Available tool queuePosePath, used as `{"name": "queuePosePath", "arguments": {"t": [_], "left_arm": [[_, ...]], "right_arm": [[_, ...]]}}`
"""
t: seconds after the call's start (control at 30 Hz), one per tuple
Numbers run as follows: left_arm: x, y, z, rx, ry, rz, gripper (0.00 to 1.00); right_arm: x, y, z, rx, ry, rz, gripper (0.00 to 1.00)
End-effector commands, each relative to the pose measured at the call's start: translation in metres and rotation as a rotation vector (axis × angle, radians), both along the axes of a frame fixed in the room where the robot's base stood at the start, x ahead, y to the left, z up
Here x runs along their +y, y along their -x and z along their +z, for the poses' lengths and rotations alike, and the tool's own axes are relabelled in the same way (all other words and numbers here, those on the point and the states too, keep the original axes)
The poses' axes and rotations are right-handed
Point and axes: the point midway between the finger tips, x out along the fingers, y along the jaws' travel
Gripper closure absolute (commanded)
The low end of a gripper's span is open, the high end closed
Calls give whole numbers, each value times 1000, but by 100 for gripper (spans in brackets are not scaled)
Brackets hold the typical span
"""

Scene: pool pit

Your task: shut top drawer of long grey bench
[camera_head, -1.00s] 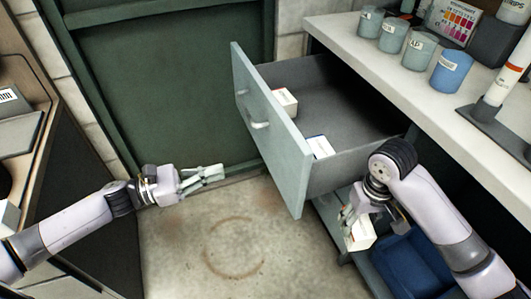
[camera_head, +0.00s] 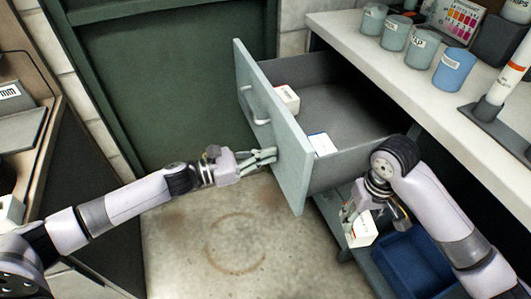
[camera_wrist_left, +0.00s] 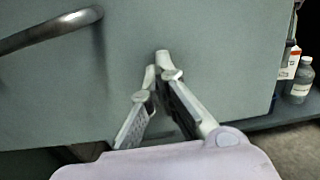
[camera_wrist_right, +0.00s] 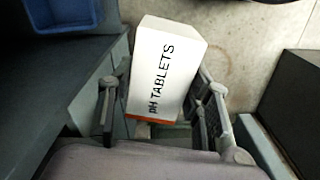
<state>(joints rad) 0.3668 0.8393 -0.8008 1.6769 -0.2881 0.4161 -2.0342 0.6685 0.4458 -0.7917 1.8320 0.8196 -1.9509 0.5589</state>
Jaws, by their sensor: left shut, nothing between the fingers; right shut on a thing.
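The top drawer (camera_head: 272,122) of the long grey bench (camera_head: 440,92) stands pulled out, its pale grey front facing left. Its handle (camera_head: 256,104) also shows in the left wrist view (camera_wrist_left: 50,28). My right gripper (camera_wrist_right: 160,100) is shut on a white box of pH tablets (camera_wrist_right: 165,68), held below the drawer.
Several labelled cups (camera_head: 421,47) and a test chart (camera_head: 463,20) stand on the bench top. A blue bin (camera_head: 412,268) sits on the low shelf under the drawer. The floor (camera_head: 200,235) to the left is clear.

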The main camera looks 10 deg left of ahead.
Motion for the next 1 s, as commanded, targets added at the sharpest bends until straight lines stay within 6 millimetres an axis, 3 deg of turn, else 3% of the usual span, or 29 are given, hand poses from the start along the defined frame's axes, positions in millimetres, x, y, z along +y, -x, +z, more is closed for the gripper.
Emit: {"name": "queuePosePath", "arguments": {"t": [0.27, 0.47, 0.67, 1.0], "left_arm": [[0, 0, 0, -1, 1, 0, 100], [-11, -8, 1, -4, 1, 0, 100], [-43, -28, 1, -6, 4, -2, 100], [-120, -81, -1, -5, 2, -2, 100]], "right_arm": [[0, 0, 0, 0, 0, 0, 84], [0, 0, -3, 0, 0, 0, 84], [0, 0, -9, 0, 0, 0, 84], [0, 0, -28, 0, 0, 0, 84]]}}
